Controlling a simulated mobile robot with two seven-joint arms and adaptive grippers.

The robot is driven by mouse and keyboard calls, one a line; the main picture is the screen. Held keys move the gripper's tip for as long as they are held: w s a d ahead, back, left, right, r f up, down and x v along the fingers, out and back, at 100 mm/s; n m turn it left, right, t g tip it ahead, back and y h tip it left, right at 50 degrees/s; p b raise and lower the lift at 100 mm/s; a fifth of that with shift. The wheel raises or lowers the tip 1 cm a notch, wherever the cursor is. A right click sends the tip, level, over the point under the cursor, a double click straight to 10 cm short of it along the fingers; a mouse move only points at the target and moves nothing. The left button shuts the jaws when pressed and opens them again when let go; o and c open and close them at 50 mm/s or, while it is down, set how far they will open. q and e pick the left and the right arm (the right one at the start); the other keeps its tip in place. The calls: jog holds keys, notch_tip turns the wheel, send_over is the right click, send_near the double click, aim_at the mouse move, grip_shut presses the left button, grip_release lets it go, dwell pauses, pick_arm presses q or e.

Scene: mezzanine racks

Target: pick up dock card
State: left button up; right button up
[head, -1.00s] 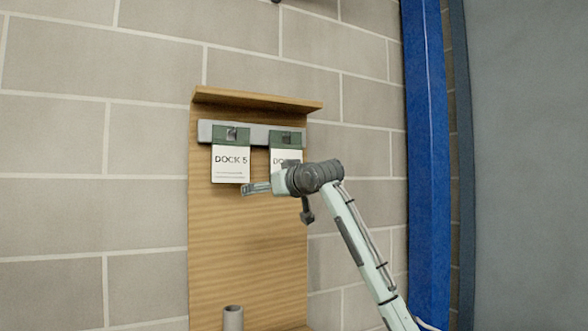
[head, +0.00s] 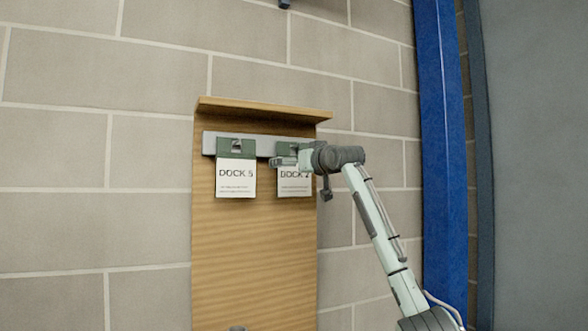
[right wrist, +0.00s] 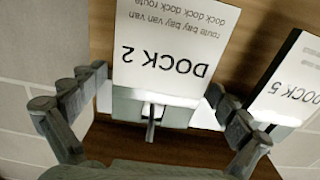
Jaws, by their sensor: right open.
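Two dock cards with green tops hang side by side from a grey rail on a wooden board. The DOCK 5 card (head: 236,177) is on the left; the DOCK 2 card (head: 295,184) is on the right, its top partly hidden by my right gripper (head: 284,161). In the right wrist view the picture is upside down: the DOCK 2 card (right wrist: 168,50) hangs between the open fingers of my right gripper (right wrist: 155,95), with the fingers apart from its edges. The DOCK 5 card (right wrist: 290,88) is at the right there. My left gripper is out of view.
The wooden board (head: 255,260) has a ledge (head: 262,110) jutting out above the grey rail (head: 265,141). A block wall (head: 90,150) lies behind. A blue post (head: 442,150) stands to the right. The space left of the board is clear.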

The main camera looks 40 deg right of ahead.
jog(key=shift+c, duration=0.5)
jog(key=c, duration=0.9)
jog(key=shift+r, duration=0.6)
pick_arm(q)
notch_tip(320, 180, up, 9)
jog(key=b, duration=0.4)
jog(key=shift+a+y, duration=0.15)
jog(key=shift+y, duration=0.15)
pick_arm(e)
jog(key=v, duration=1.8)
jog(key=shift+d+r, duration=0.1)
jog(key=shift+r, duration=0.1)
